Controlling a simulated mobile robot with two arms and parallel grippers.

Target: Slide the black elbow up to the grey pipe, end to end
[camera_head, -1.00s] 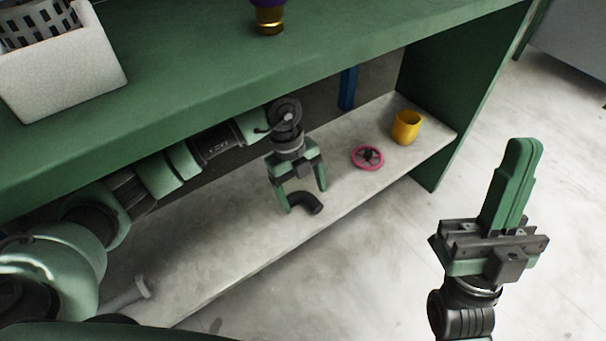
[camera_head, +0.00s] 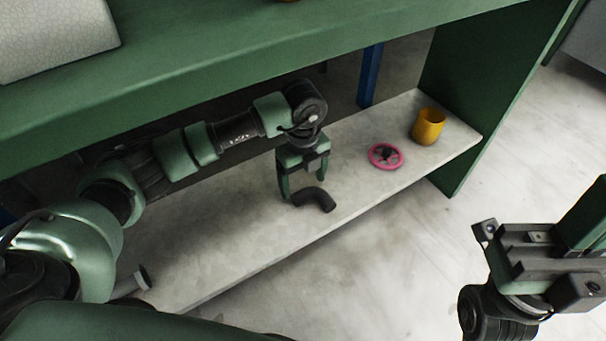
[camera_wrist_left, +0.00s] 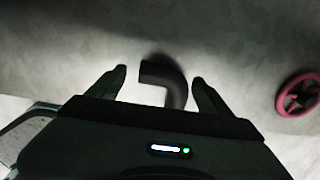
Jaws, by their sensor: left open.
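The black elbow (camera_head: 316,199) lies on the pale lower shelf. My left gripper (camera_head: 304,188) is open at the elbow, its fingers pointing down. In the left wrist view the elbow (camera_wrist_left: 172,82) shows between the two spread fingertips (camera_wrist_left: 160,82), with a gap on each side. The grey pipe (camera_head: 134,283) lies at the near left of the shelf, partly hidden behind my left arm. A clear stretch of shelf separates it from the elbow. My right gripper (camera_head: 585,215) is at the right edge, its fingers together and partly cut off, away from the shelf.
A pink handwheel (camera_head: 386,156) and a yellow cup (camera_head: 428,126) stand on the shelf to the right of the elbow. The green upper board (camera_head: 250,65) overhangs my left arm. A green end panel (camera_head: 480,100) closes the shelf at the right.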

